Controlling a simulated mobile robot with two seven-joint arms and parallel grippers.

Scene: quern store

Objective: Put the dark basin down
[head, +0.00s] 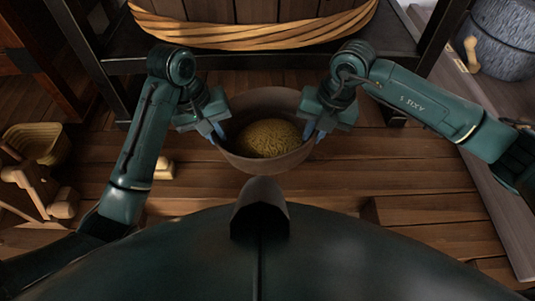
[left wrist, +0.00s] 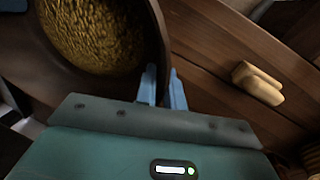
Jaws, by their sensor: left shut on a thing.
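The dark basin (head: 262,163) is a round brown bowl with grain-like yellow contents (head: 268,138) inside. It is held between my two arms in the middle of the head view, and looks roughly level. My left gripper (head: 216,134) is shut on its left rim. My right gripper (head: 314,132) is at its right rim, with the blue fingers at the wall, and looks closed on it. In the left wrist view the blue fingertips of the left gripper (left wrist: 163,88) pinch the basin's wall (left wrist: 152,45). The basin's underside is hidden, so I cannot tell its height.
A dark rack (head: 290,60) with a large rope-bound wooden tub (head: 250,30) stands behind. Plank floor (head: 420,165) lies around. A yellow basket (head: 38,143) and wooden pieces (head: 45,190) lie left. A small pale block (left wrist: 258,82) is nearby. A grey stone vessel (head: 505,40) stands far right.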

